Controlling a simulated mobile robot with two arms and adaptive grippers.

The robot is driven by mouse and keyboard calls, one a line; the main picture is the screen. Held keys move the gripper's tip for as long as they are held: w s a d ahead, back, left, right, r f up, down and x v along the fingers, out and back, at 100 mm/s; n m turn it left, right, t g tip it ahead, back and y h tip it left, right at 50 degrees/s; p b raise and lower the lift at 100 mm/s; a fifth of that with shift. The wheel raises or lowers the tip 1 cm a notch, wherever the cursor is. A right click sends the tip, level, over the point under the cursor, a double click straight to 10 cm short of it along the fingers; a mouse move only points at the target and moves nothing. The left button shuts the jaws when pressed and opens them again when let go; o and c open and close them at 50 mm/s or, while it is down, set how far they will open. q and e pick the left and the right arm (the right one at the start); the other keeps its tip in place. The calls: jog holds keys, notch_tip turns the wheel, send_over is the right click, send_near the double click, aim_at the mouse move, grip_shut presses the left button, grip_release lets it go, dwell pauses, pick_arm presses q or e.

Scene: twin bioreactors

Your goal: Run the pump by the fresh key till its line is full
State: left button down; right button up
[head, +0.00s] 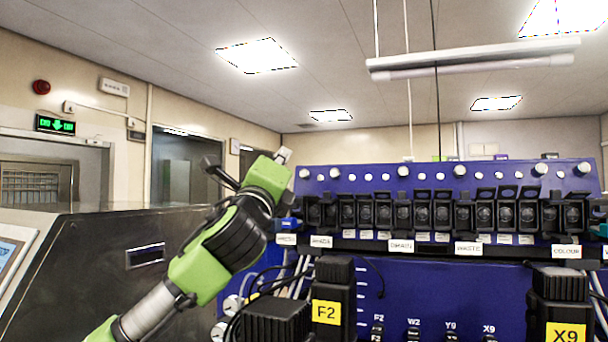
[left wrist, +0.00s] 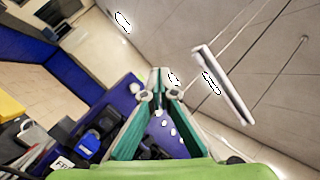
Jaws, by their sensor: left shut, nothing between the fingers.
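My left gripper (head: 283,156) points up and away in the head view, at the left end of the blue panel (head: 450,282). Its fingers are shut and empty. In the left wrist view its closed fingertips (left wrist: 157,78) show against the ceiling and the blue panel. A row of black pump units (head: 403,214) with round fronts runs along the panel. White labels sit below them, among them one reading WASTE (head: 468,248) and one reading COLOUR (head: 566,251). I cannot read a fresh label, and I cannot tell the fresh key, its pump or the fill of its line. My right gripper is not in view.
A dark cabinet (head: 100,265) is at left. Space above the panel is open.

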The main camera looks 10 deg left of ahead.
aim_at(305, 174)
pick_arm(q)
jog(key=w, duration=0.2)
jog(key=w+d+f, duration=0.1)
jog(key=w, duration=0.1)
jog(key=w+p, duration=0.1)
jog(key=w, duration=0.1)
jog(key=shift+w+d+f, duration=0.15)
jog(key=shift+w+f, duration=0.1)
jog(key=shift+f, duration=0.1)
jog(key=shift+w+d+f, duration=0.15)
jog(key=shift+w+f, duration=0.05)
jog(key=shift+w, duration=0.4)
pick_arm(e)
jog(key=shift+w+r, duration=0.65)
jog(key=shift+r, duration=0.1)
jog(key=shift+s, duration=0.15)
pick_arm(q)
jog(key=shift+w+f+p, duration=0.15)
jog(key=shift+w+p, duration=0.2)
jog(key=shift+w, duration=0.05)
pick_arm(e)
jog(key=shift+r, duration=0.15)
pick_arm(q)
jog(key=shift+w+d+f, duration=0.15)
jog(key=shift+w, duration=0.4)
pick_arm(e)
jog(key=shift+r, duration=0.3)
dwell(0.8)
